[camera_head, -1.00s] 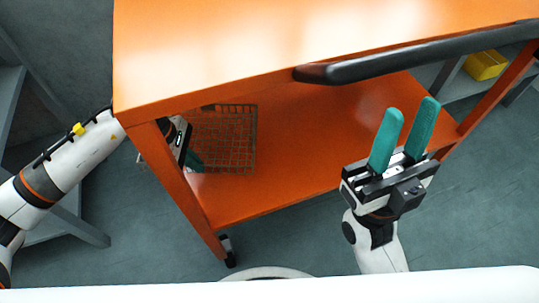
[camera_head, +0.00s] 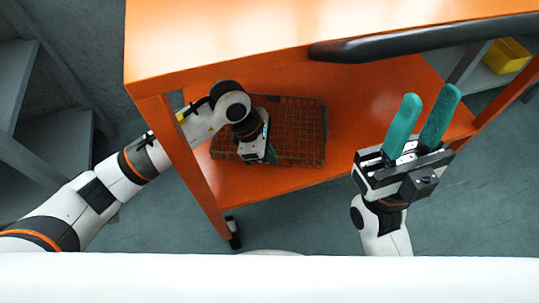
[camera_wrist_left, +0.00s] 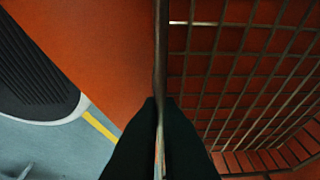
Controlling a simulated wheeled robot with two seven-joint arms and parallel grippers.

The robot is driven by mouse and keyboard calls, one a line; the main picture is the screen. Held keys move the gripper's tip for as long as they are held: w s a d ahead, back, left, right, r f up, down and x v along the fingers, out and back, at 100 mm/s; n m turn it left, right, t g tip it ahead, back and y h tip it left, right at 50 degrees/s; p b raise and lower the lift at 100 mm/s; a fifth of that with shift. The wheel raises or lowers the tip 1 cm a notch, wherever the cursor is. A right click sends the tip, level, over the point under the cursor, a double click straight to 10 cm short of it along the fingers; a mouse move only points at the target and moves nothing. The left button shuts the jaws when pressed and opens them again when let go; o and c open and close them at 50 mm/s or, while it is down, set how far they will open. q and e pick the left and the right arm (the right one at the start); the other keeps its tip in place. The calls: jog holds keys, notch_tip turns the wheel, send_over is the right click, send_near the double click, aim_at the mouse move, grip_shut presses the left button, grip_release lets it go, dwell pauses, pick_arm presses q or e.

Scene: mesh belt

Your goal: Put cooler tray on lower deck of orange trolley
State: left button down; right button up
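The cooler tray is a wire mesh tray (camera_head: 325,135) over the lower deck (camera_head: 380,100) of the orange trolley, beneath the upper deck (camera_head: 220,40). I cannot tell whether it rests on the deck or hangs just above. My left gripper (camera_head: 271,153) reaches in past the trolley's left front post, at the tray's near side. In the left wrist view its dark fingers (camera_wrist_left: 159,105) straddle and pinch the thin tray wall, with the mesh (camera_wrist_left: 235,75) to the right. My right gripper (camera_head: 431,94) is open and empty, its green fingers apart, in front of the trolley's right side.
The left front post (camera_head: 185,165) stands close to my left arm. A black handle (camera_head: 420,42) runs along the upper deck's near edge. Grey shelving (camera_head: 45,125) stands at the left. A yellow bin (camera_head: 506,55) sits on shelving at the right. Right of the tray, the lower deck is clear.

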pick_arm(q)
jog(key=c, duration=1.6)
grip_release()
jog(key=shift+f, duration=0.1)
